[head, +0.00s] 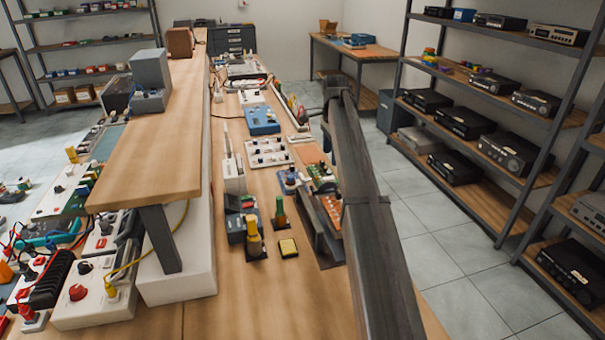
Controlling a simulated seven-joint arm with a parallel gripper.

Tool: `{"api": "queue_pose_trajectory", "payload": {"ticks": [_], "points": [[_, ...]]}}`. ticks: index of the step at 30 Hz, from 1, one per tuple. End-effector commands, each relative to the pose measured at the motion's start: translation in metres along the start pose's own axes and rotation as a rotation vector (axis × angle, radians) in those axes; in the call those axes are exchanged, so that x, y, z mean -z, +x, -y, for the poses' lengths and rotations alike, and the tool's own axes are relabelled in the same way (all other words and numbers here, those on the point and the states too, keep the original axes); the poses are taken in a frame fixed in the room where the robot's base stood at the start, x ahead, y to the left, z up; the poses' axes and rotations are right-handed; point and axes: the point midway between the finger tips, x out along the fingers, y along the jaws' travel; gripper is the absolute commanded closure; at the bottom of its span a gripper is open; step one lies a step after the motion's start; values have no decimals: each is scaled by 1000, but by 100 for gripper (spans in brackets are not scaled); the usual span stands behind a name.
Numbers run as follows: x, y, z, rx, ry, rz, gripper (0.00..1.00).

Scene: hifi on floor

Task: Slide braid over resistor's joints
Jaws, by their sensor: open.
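I cannot make out the resistor, its joints or the braid at this size. An orange-brown board (333,207) lies nearer, partly hidden by my arm. My arm rises from the lower right to a bend above the far part of the bench. My gripper cannot be made out; my arm may hide it.
A yellow-topped tool (254,238), a green-handled one (281,215) and a small yellow pad (288,248) stand near the front. A blue box (262,121) and a white knobbed panel (268,152) lie farther back. A raised wooden shelf (150,150) borders the left. Bare bench lies in front.

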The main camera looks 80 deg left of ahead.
Motion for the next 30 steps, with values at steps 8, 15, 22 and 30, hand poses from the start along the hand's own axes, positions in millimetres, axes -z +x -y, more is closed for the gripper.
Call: {"api": "queue_pose_trajectory", "payload": {"ticks": [8,15,22,30], "points": [[-79,-42,39,0,0,0,28],[-85,-32,39,-2,1,0,28],[-85,6,39,-3,1,0,28],[-85,52,39,-1,1,0,28]]}}
